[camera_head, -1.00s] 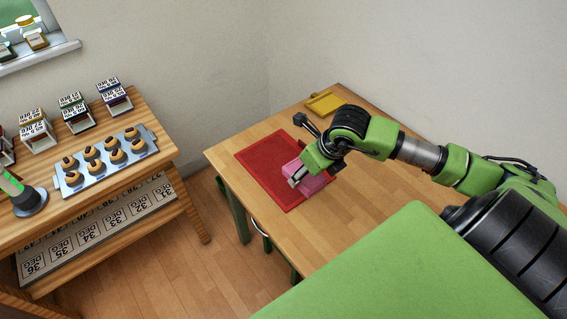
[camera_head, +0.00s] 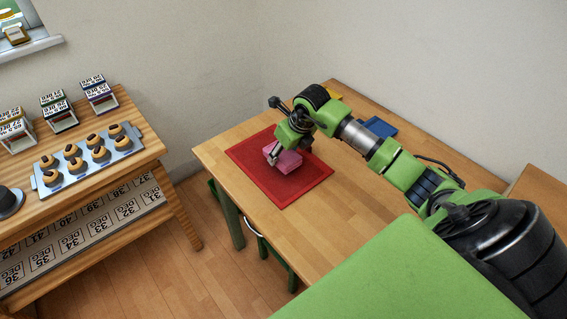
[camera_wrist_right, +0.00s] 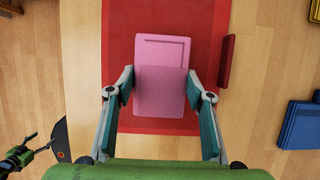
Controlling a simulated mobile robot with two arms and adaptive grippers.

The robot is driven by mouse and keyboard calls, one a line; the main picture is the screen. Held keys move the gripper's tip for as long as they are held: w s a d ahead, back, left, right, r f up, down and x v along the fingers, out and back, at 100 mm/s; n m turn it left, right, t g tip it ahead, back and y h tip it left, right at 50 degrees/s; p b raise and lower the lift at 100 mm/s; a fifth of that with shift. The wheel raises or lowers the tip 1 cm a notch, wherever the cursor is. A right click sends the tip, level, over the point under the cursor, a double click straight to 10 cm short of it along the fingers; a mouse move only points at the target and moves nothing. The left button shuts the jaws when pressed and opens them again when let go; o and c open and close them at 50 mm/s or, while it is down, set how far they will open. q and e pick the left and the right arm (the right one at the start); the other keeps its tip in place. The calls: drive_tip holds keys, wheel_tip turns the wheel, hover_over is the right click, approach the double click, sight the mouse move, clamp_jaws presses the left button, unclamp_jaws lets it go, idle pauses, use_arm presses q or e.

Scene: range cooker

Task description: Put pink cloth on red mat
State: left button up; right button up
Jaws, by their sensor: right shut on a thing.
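The pink cloth (camera_head: 289,163) is a folded pink block over the middle of the red mat (camera_head: 282,191). The mat lies flat on the wooden table. My right gripper (camera_head: 271,155) is shut on the cloth. In the right wrist view, the cloth (camera_wrist_right: 160,88) sits between the two fingers (camera_wrist_right: 160,87), with the red mat (camera_wrist_right: 155,22) beneath and around it. I cannot tell whether the cloth touches the mat. My left gripper is not in view in the head camera.
A blue folded item (camera_head: 380,127) and a yellow item (camera_head: 334,95) lie further back on the table (camera_head: 305,228). A red block (camera_wrist_right: 228,60) stands beside the mat in the wrist view. A counter at left holds a tray (camera_head: 126,146) of pastries. The table's front is clear.

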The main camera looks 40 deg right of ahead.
sight(286, 156)
wheel_tip(286, 156, down, 4)
drive_tip(key=shift+w+r+b, duration=0.1)
drive_tip(key=shift+r+b, duration=0.15)
drive_tip(key=shift+b, duration=0.5)
drive_tip(key=shift+r, duration=0.1)
drive_tip(key=o, duration=1.1)
drive_tip(key=shift+r, duration=0.1)
drive_tip(key=v, duration=1.2)
drive_tip(key=shift+b, duration=0.35)
